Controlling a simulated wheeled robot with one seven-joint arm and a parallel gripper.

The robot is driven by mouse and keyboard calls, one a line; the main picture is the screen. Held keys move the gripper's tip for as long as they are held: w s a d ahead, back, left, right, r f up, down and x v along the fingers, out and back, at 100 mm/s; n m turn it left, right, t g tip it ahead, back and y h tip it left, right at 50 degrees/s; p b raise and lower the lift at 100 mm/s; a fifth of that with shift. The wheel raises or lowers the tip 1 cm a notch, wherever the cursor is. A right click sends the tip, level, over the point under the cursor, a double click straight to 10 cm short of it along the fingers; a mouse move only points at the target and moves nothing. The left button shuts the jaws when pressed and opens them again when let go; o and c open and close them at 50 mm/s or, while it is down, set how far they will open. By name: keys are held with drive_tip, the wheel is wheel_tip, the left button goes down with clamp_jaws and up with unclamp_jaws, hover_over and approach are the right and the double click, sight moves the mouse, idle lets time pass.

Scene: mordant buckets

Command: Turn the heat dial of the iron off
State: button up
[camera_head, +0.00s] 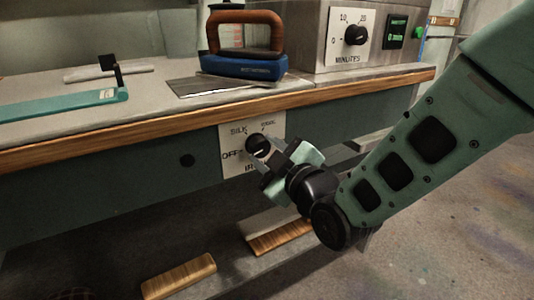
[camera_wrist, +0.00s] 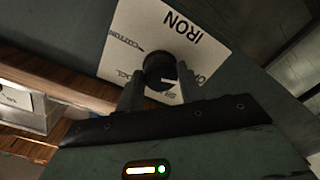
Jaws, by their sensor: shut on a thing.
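The heat dial (camera_head: 258,145) is a black round knob on a white plate (camera_head: 230,170) on the front of the bench. The plate is lettered IRON, OFF and SILK, with other words partly covered. My gripper (camera_head: 268,158) is shut on the dial from the front and right. In the wrist view the dial (camera_wrist: 158,68) sits between the two fingers of my gripper (camera_wrist: 158,90), with the plate (camera_wrist: 125,28) upside down behind it. A small white mark shows low on the dial, but which word it points to cannot be told. The blue iron (camera_head: 243,67) with a brown handle stands on the bench above.
A grey timer box (camera_head: 305,35) with a black minutes knob (camera_head: 356,34) stands at the right of the bench top. A teal tool (camera_head: 60,112) lies at the left. The wooden bench edge (camera_head: 150,130) runs above the plate. Wooden blocks (camera_head: 180,277) lie on the low shelf.

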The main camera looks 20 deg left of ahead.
drive_tip(key=shift+f, duration=0.1)
drive_tip(key=o, duration=1)
drive_tip(key=shift+d, duration=0.1)
drive_tip(key=p+v, duration=0.1)
drive_tip(key=v, duration=1.1)
drive_tip(key=shift+p, duration=0.3)
